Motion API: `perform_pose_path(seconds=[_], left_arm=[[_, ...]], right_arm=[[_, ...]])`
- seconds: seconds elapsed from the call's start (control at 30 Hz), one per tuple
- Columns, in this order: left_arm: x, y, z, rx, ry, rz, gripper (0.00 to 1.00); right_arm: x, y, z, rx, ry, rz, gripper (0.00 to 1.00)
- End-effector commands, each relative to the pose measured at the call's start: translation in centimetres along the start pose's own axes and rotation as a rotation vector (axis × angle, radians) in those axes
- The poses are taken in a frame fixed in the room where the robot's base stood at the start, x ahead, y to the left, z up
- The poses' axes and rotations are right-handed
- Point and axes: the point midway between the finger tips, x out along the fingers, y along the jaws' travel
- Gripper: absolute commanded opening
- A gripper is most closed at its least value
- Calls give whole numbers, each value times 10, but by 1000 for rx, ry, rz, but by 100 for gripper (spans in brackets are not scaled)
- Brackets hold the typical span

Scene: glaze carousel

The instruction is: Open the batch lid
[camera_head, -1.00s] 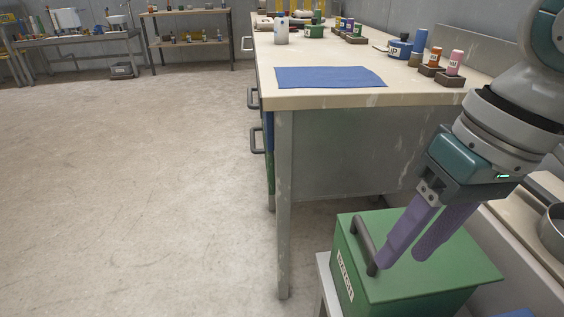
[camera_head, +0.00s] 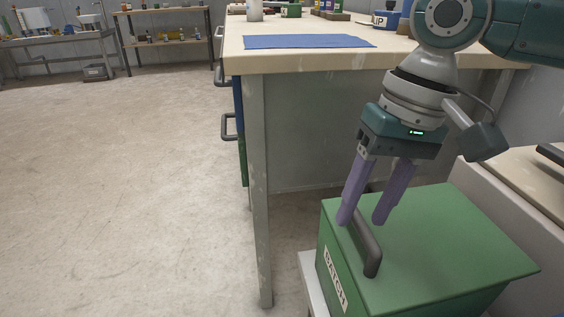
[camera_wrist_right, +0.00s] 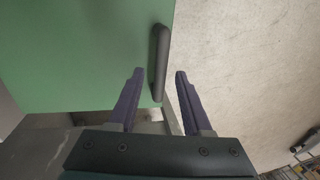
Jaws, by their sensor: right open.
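The green batch box stands at the lower right of the head view, with a white BATCH label (camera_head: 335,283) on its front side. Its green lid (camera_head: 440,245) lies flat and shut. A dark bar handle (camera_head: 370,252) runs along the lid's edge near the label side. My right gripper (camera_head: 362,221) is open, its purple fingers pointing down at the far end of the handle. In the right wrist view the handle (camera_wrist_right: 160,55) lies between the lines of the two open fingers (camera_wrist_right: 160,73); I cannot tell whether they touch it. My left gripper is not in view.
A workbench (camera_head: 300,61) with a blue mat (camera_head: 308,42) and several jars stands behind the box. Its leg (camera_head: 259,190) is just left of the box. A pale ledge (camera_head: 490,190) is at the right. The floor (camera_head: 120,200) at left is clear.

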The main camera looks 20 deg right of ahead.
Motion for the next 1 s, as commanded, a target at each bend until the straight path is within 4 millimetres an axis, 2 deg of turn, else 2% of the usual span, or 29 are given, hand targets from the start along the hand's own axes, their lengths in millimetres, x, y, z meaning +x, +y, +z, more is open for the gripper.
perform_pose_path(seconds=[0.3, 0.73, 1.0], left_arm=[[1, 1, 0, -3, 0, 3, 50], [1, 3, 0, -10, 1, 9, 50], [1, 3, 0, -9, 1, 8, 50]], right_arm=[[3, 0, 0, -1, 0, 0, 48], [3, 0, 0, -1, 0, 0, 0], [3, 0, 0, -1, 0, 0, 0]])
